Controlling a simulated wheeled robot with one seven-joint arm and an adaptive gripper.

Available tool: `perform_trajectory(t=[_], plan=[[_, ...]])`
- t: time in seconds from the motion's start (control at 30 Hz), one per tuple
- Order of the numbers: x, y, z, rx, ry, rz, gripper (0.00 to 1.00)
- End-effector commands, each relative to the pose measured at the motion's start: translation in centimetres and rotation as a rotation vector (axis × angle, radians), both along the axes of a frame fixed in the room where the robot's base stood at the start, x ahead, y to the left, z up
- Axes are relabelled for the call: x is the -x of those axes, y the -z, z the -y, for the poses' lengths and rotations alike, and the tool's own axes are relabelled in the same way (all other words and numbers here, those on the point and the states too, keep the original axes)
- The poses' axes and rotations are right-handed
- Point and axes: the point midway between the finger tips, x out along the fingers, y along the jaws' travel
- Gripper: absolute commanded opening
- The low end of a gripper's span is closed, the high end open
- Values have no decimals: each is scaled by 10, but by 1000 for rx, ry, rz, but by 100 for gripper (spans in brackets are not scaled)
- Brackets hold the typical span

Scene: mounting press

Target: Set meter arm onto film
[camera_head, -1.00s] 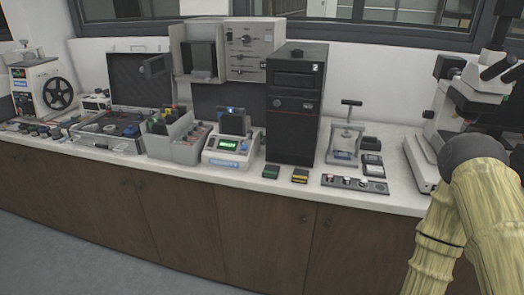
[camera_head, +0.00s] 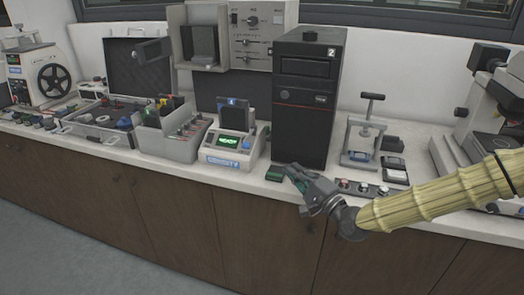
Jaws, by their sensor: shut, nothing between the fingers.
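The density meter (camera_head: 222,158) stands on the counter left of the black tower. It has a lit green display and a blue label. A dark upright part with a blue tag, which looks like the meter arm (camera_head: 232,116), rises at its back. I cannot make out the film on the meter. My gripper (camera_head: 287,170) is shut and empty. It is over the front of the counter, to the right of the meter and apart from it, close beside a small dark green block (camera_head: 274,174).
The black tower (camera_head: 305,100) stands behind my gripper. A grey bin of folders (camera_head: 168,140) is left of the meter. A small press (camera_head: 361,140), a knob strip (camera_head: 362,189) and a microscope (camera_head: 490,125) are to the right.

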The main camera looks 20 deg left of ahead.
Motion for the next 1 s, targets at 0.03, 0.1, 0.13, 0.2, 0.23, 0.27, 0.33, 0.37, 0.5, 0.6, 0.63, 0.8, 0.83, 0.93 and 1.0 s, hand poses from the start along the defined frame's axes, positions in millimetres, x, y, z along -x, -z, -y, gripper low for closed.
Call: perform_trajectory(t=[0.03, 0.1, 0.13, 0.2, 0.23, 0.27, 0.33, 0.37, 0.5, 0.6, 0.63, 0.8, 0.83, 0.93, 1.0], plan=[[0, 0, 1, -1, 1, 0, 0], [0, 0, 2, 0, 3, -1, 0], [0, 0, 3, 1, 3, 0, 0], [0, 0, 3, 2, 4, -1, 0], [0, 0, 3, 2, 4, -1, 0], [0, 0, 3, 2, 4, -1, 0], [-1, 0, 1, 2, 3, 0, 0], [-2, 0, -1, 3, 2, 0, 0], [-10, -3, -13, 3, 0, 1, 0], [-18, -5, -26, 4, 0, 2, 0], [-22, -6, -29, 4, 0, 2, 0], [-37, -9, -54, 3, -2, 1, 0], [-40, -10, -58, 3, -2, 1, 0], [-50, -12, -71, 4, -1, 1, 0], [-57, -14, -80, 4, -1, 1, 0]])
